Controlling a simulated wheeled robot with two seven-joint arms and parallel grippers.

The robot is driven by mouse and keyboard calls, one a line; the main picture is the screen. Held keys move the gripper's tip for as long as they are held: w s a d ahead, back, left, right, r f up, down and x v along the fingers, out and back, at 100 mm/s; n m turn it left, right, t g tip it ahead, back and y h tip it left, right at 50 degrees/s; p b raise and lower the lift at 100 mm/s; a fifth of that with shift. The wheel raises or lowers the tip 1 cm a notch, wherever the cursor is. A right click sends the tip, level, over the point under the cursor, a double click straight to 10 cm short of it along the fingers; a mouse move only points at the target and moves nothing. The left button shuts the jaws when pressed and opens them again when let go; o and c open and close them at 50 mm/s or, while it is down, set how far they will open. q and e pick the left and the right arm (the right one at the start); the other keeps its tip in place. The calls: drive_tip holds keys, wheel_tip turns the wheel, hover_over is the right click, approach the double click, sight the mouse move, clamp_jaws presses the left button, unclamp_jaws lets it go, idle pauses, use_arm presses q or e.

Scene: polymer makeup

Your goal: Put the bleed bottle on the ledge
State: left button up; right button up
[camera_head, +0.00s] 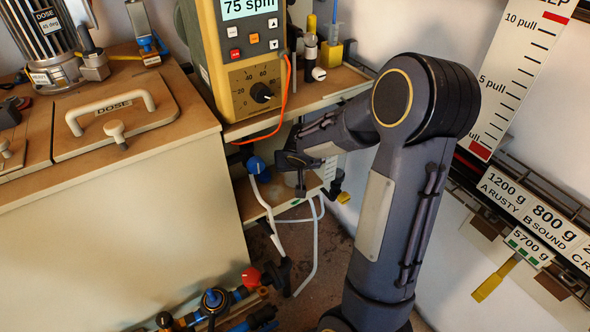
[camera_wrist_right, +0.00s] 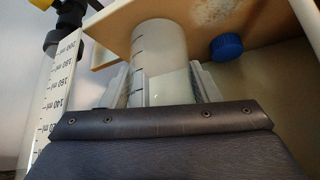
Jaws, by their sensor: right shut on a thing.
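My right gripper (camera_head: 298,160) reaches in under the shelf beside the pump box, and my own arm partly hides it. In the right wrist view its fingers (camera_wrist_right: 161,88) are closed on both sides of a translucent white bottle (camera_wrist_right: 160,48) with dark graduation marks, which I take for the bleed bottle. A tan ledge (camera_wrist_right: 112,48) shows close behind the bottle there; whether they touch I cannot tell. In the head view a lower tan ledge (camera_head: 257,206) lies below the gripper. The bottle is mostly hidden in that view. My left gripper is out of view.
A graduated tube (camera_wrist_right: 62,110) stands close left of the gripper in the wrist view. A blue cap or knob (camera_wrist_right: 227,47) is close on the right. The pump box (camera_head: 245,70) with an orange cable stands above. White hoses (camera_head: 313,245) and pipe valves (camera_head: 213,298) lie below.

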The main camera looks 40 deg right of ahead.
drive_tip(key=shift+r, duration=0.1)
drive_tip(key=shift+f, duration=0.25)
drive_tip(key=o, duration=1)
drive_tip(key=shift+r, duration=0.1)
drive_tip(key=shift+r, duration=0.45)
drive_tip(key=p+v, duration=0.4)
drive_tip(key=v, duration=0.7)
drive_tip(key=s+a+r+n+y, duration=0.1)
drive_tip(key=s+a+y, duration=0.1)
drive_tip(key=s+a, duration=0.3)
drive_tip(key=s+a+r+n+y, duration=0.1)
drive_tip(key=s+a+n+y, duration=0.1)
drive_tip(key=s+a, duration=0.4)
drive_tip(key=s+a+r+n+y, duration=0.1)
drive_tip(key=s+a+r+y, duration=0.1)
drive_tip(key=s+a, duration=0.3)
drive_tip(key=shift+s+a+y, duration=0.2)
drive_tip(key=shift+s+y, duration=0.3)
drive_tip(key=shift+s, duration=0.9)
